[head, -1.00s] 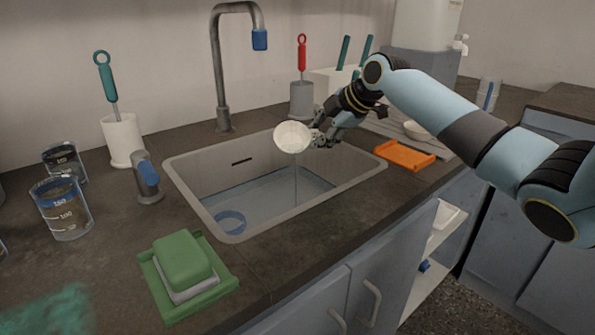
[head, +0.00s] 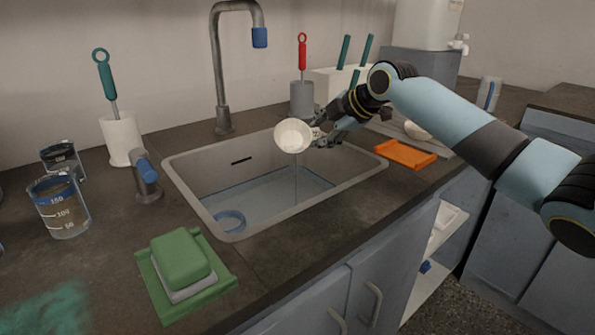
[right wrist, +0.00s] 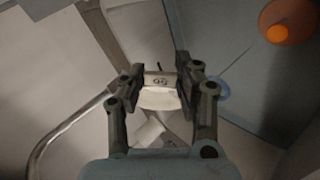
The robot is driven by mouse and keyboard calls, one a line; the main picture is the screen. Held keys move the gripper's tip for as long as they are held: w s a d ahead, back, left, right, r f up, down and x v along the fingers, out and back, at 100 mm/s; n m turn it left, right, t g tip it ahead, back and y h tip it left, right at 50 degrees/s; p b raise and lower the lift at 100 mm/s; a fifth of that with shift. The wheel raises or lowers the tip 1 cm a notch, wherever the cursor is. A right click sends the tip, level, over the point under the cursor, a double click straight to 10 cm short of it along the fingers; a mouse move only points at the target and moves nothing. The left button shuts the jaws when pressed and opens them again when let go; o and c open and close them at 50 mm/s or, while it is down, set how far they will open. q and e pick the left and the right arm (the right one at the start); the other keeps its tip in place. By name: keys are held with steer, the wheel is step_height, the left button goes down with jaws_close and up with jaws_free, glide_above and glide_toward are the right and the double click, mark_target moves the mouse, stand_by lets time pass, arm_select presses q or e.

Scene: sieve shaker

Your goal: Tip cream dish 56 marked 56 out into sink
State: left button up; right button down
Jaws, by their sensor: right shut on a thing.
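The cream dish (head: 293,136) is tilted on its side above the sink, its round mouth facing the head camera. A thin pale streak hangs below it down into the sink. My right gripper (head: 318,138) is shut on the dish's right edge. In the right wrist view the dish (right wrist: 160,98) sits between the fingers (right wrist: 161,88), with a dark two-digit mark that looks upside down. The sink (head: 212,166) is a grey basin with bluish water in its bottom. My left gripper is not in view.
A tap (head: 222,90) rises behind the sink. A blue ring (head: 230,220) lies in the basin. A green sponge-like block (head: 180,258) is at the front left, beakers (head: 62,208) at the left. An orange mat (head: 405,154) lies right of the sink.

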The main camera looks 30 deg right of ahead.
steer(key=shift+s+a+r+n+t+h+b, duration=0.2)
steer(key=shift+s+t+h+b, duration=0.1)
steer(key=shift+t+b, duration=0.45)
steer(key=shift+s+a+r+n+t+h+b, duration=0.1)
steer(key=shift+s+n+t+h+b, duration=0.15)
steer(key=shift+t+b, duration=0.5)
stand_by(1.1)
steer(key=shift+s+r+t+b, duration=0.1)
steer(key=shift+s+t+b, duration=0.05)
steer(key=shift+t+b, duration=0.35)
stand_by(0.4)
